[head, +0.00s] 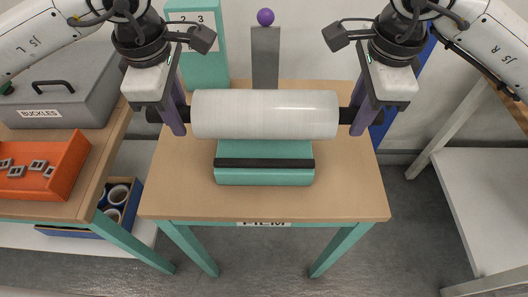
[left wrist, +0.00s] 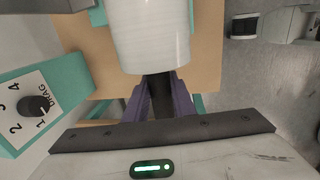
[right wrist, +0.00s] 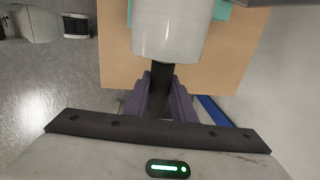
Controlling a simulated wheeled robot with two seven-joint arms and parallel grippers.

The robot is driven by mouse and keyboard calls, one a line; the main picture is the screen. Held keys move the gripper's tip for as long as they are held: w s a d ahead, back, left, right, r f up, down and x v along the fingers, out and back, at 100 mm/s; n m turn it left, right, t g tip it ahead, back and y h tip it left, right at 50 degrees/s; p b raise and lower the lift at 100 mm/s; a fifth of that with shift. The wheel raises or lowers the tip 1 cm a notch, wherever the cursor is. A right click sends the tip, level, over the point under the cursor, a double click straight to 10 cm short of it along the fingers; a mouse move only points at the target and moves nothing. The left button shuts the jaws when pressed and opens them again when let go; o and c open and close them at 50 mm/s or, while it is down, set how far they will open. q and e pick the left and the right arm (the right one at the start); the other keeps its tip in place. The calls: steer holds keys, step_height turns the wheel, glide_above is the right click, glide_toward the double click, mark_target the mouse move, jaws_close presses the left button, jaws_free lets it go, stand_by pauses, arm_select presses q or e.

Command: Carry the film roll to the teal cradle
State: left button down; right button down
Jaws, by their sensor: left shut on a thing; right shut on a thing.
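The film roll (head: 265,114) is a wide white translucent cylinder on a dark core. It is level in the head view, above and slightly behind the teal cradle (head: 264,177) with its black front strip. My left gripper (head: 174,116) is shut on the core's left end, and my right gripper (head: 358,116) is shut on its right end. The left wrist view shows the roll (left wrist: 149,35) and dark core between the purple fingers (left wrist: 160,100). The right wrist view shows the roll (right wrist: 168,30) and core between the fingers (right wrist: 163,95). The roll hides part of the cradle's back.
The wooden table (head: 180,190) has bare room on both sides of the cradle. Behind stand a teal box with a numbered dial (head: 203,65) and a grey post (head: 265,60) topped by a purple ball (head: 265,17). An orange tray (head: 45,165) and grey buckles case (head: 60,85) sit left.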

arm_select(q)
steer(key=shift+r, duration=0.15)
arm_select(e)
steer(key=shift+r, duration=0.15)
arm_select(q)
steer(key=shift+f, duration=0.2)
arm_select(e)
steer(key=shift+f, duration=0.2)
